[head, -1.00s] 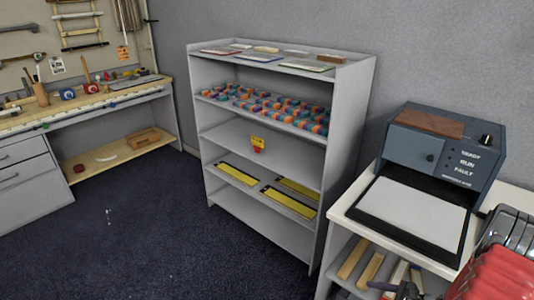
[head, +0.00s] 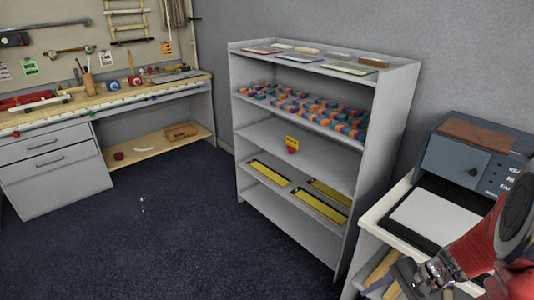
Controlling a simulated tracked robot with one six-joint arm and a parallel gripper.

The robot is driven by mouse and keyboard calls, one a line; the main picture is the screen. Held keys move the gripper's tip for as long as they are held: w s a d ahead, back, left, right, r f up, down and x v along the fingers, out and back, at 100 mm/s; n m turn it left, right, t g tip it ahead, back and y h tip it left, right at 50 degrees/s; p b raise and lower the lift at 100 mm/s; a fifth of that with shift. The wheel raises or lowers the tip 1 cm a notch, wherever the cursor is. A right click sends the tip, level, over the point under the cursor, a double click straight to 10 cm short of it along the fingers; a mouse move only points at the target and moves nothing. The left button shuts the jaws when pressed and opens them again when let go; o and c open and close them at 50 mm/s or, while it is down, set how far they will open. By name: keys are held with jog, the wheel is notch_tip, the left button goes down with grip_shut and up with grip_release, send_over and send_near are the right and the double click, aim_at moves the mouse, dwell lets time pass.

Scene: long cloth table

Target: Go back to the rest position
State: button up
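My gripper (head: 426,277) is at the lower right of the head view, at the end of my red and grey arm. It is in front of the low white stand that carries the blue-grey machine (head: 449,157). The fingers are small and dark against the stand, so I cannot tell how far apart they are. I see nothing clearly held in it. The picture's right edge cuts off part of my arm, and the arm covers part of the machine's tray.
A grey shelf unit (head: 392,150) holds colored blocks (head: 305,108), yellow-black strips (head: 268,174) and flat pieces on top. A workbench (head: 75,110) with drawers and tools stands at the left. The dark carpet (head: 170,240) is open at front left.

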jog(key=s+a+r+n+t+h, duration=0.1)
jog(key=s+a+r+n+h, duration=0.1)
jog(key=r, duration=0.5)
jog(key=s+a+r+n+t+h, duration=0.1)
jog(key=s+a+r+n+h, duration=0.1)
jog(key=s+a+r+n, duration=0.2)
jog(key=s+a+r+n+t+h, duration=0.2)
jog(key=a+r+n, duration=0.5)
jog(key=r, duration=0.5)
jog(key=shift+s+a, duration=0.35)
jog(key=shift+s, duration=0.05)
jog(key=shift+d, duration=0.1)
